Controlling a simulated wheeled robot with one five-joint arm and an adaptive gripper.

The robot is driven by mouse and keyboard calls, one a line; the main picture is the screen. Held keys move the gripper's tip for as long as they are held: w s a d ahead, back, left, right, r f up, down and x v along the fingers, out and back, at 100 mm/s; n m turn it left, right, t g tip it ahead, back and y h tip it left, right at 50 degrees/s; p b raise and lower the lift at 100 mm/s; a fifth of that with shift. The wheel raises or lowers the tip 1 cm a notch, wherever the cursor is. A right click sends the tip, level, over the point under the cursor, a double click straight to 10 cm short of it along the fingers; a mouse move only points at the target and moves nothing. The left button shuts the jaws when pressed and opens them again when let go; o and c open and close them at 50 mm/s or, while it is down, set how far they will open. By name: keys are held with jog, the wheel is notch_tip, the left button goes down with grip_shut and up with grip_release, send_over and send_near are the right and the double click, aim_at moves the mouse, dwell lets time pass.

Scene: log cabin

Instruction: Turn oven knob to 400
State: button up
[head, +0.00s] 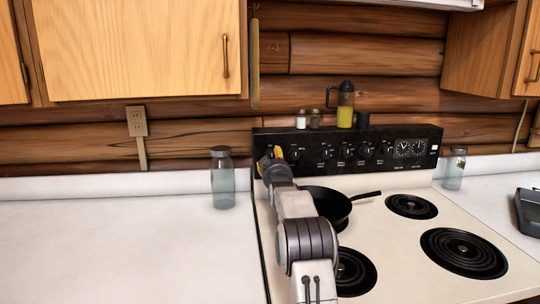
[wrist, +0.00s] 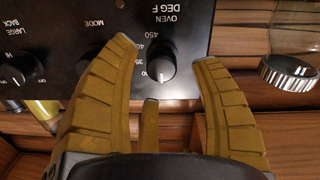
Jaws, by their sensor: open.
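The oven knob (wrist: 162,66) is a round black knob with a pale pointer mark, on the black control panel (wrist: 220,12). The wrist view is upside down and shows "OVEN DEG F" with 450 and partly covered lower numbers beside the knob. The pointer mark is toward the bottom of that picture; its exact setting is unclear. My gripper (wrist: 165,52) is open, its yellow fingers on either side of the knob. Contact cannot be told. In the head view my gripper (head: 268,158) is at the panel's left end and seems to hide this knob.
A black pan (head: 328,204) sits on the stove (head: 395,262) beside my arm. A glass jar (head: 222,180) stands on the left counter (head: 110,225), near the panel. Shakers and an oil bottle (head: 345,106) stand on the panel top.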

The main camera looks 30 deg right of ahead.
aim_at(272, 157)
jog(key=shift+p+x, duration=1.45)
jog(key=shift+x, duration=0.6)
jog(key=c, duration=1.2)
jog(key=shift+o, duration=0.2)
